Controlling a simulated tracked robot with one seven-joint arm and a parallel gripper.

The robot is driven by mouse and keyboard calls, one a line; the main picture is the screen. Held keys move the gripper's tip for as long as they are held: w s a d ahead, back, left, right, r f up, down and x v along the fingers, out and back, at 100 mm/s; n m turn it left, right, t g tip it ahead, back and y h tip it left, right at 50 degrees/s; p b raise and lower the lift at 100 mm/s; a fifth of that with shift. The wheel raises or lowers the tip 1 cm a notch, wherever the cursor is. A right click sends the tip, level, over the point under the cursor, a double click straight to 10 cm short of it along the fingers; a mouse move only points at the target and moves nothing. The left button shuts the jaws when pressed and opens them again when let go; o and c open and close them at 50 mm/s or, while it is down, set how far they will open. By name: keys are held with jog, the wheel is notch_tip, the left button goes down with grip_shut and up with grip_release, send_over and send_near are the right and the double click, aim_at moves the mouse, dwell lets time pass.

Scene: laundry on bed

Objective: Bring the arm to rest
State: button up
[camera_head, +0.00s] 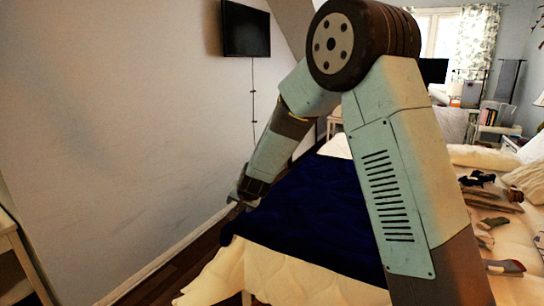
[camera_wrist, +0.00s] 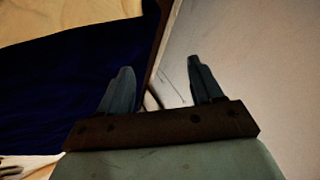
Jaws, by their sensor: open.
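My arm is bent in front of the body camera, with its elbow high and its forearm sloping down to the left. My gripper (camera_head: 243,192) is near the left edge of the bed, beside the dark blue blanket (camera_head: 310,215). In the wrist view my gripper (camera_wrist: 160,85) has its two fingers spread apart with nothing between them. The blue blanket also shows in the wrist view (camera_wrist: 60,90), left of the fingers, and the wall is to the right. My arm hides part of the bed.
The bed (camera_head: 270,275) has cream bedding, with several small clothing items (camera_head: 490,230) on its right side. A plain wall (camera_head: 110,120) with a mounted screen (camera_head: 246,30) stands at the left. A narrow strip of dark floor lies between wall and bed. A wooden table (camera_head: 8,235) is at the lower left.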

jog(key=s+d+r+n, duration=0.2)
jog(key=s+d+r, duration=1.1)
jog(key=d+r, duration=0.4)
jog(key=s+d+r+g+h, duration=0.1)
jog(key=s+d+h, duration=0.1)
jog(key=s+d, duration=0.6)
jog(key=s+d+r+g+h, duration=0.1)
jog(key=s+d, duration=0.7)
jog(key=s, duration=0.8)
jog(key=shift+s+r+h, duration=0.35)
jog(key=shift+r+h, duration=0.15)
jog(key=shift+r, duration=0.3)
jog(key=shift+d, duration=0.8)
